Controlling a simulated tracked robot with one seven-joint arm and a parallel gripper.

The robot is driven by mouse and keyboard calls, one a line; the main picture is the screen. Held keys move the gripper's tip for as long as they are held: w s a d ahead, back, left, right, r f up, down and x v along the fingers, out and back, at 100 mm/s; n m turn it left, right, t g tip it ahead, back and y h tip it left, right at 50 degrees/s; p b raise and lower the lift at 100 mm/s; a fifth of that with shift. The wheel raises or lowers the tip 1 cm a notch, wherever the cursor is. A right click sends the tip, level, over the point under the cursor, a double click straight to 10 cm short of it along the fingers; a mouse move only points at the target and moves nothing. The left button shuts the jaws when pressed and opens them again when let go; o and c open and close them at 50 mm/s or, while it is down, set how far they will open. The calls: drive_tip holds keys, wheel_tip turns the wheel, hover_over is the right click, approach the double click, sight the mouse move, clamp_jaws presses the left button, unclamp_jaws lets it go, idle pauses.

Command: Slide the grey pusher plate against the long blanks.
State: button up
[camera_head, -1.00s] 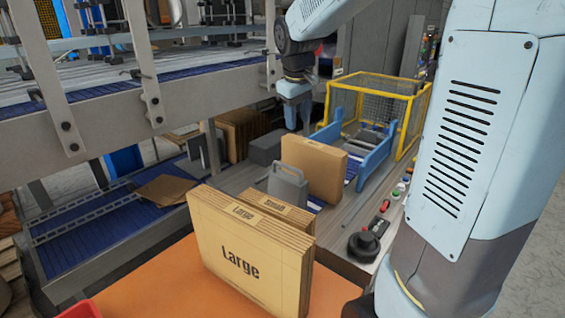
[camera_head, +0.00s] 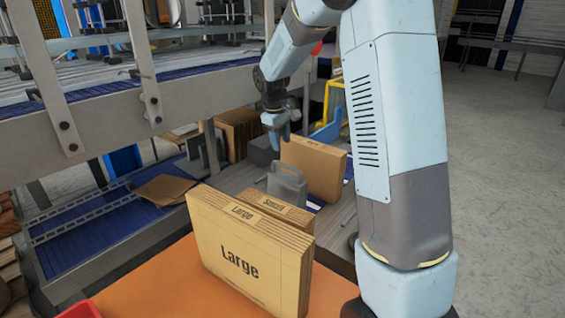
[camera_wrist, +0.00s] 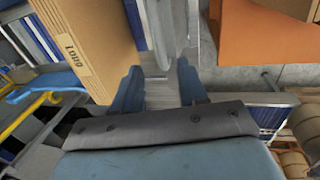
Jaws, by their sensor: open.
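The grey pusher plate (camera_head: 287,186) stands upright with a handle on top. It is on the machine bed, in front of the long blanks (camera_head: 313,170), a stack of upright tan cardboard; a gap between them cannot be judged. In the wrist view, the long blanks (camera_wrist: 88,40) carry their printed label and stand at upper left. A pale grey upright piece, probably the pusher plate (camera_wrist: 166,30), shows just beyond my fingertips. My gripper (camera_head: 277,146) hangs fingers down, above and slightly behind the plate. In the wrist view, my gripper (camera_wrist: 160,88) is open with nothing between its fingers.
A blue conveyor (camera_head: 90,232) lies at left. A metal frame with an upper conveyor (camera_head: 115,105) stands above left. Blue rails (camera_head: 327,133) stand behind the long blanks.

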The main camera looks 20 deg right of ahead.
sight(284, 165)
drive_tip(key=f, duration=0.3)
drive_tip(key=d+f, duration=0.1)
drive_tip(key=f, duration=0.2)
drive_tip(key=w+f, duration=0.1)
drive_tip(key=f, duration=0.2)
drive_tip(key=shift+d, duration=0.25)
clamp_jaws()
